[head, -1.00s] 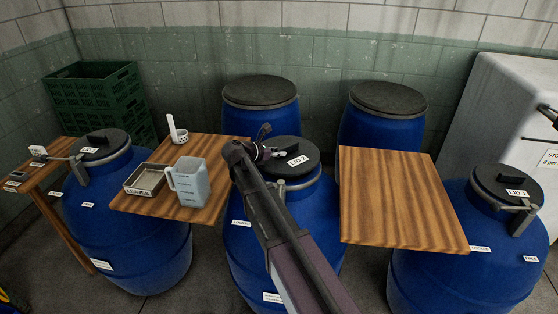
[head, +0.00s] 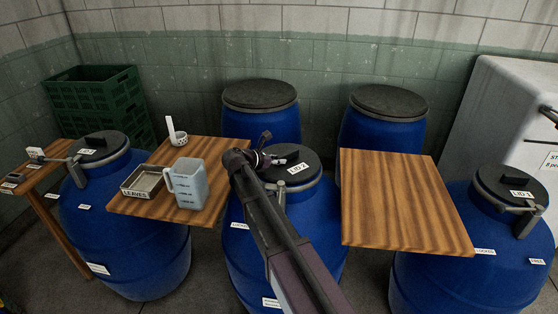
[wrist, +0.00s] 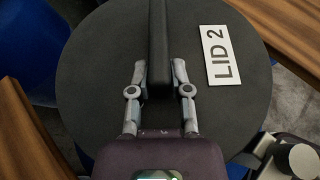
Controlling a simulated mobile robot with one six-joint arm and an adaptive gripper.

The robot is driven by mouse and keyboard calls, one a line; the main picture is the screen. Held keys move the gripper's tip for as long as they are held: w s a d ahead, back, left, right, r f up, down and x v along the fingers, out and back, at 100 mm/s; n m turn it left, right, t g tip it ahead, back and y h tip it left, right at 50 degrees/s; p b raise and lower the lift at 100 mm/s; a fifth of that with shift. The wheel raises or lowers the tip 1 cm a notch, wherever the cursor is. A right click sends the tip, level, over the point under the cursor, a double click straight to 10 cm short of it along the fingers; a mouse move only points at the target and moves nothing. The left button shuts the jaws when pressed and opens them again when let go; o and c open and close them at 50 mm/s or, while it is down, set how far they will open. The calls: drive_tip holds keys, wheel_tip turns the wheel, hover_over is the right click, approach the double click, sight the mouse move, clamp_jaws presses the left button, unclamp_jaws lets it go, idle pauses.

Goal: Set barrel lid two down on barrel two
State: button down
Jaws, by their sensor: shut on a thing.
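Barrel lid two (head: 300,157), a dark round disc with a white LID 2 tag and a bar handle, is over the mouth of barrel two (head: 250,255), the blue middle front barrel. My gripper (head: 280,160) is shut on the lid's handle. In the wrist view, my gripper (wrist: 158,76) has one finger on each side of the black handle, and lid two (wrist: 100,90) fills the middle. The lid looks roughly level and centred and hides the barrel's mouth. I cannot tell whether it touches the rim. A grey clamp (head: 281,193) is at the barrel's front neck, partly behind my arm.
A wooden board (head: 140,206) at left bears a LEAVES tray (head: 142,193), a jug (head: 188,184) and a white cup (head: 178,137). Another board (head: 400,200) at right is bare. Lidded barrels stand at left (head: 120,240) and right (head: 440,280), two more behind.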

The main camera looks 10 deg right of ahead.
drive_tip(key=shift+f, duration=0.25)
drive_tip(key=c, duration=0.6)
unclamp_jaws()
drive_tip(key=shift+o, duration=0.2)
drive_tip(key=shift+r, duration=0.15)
drive_tip(key=shift+r+p, duration=0.6)
drive_tip(key=shift+r, duration=0.05)
drive_tip(key=p+v, duration=0.4)
drive_tip(key=v, duration=0.8)
drive_tip(key=shift+f, duration=0.1)
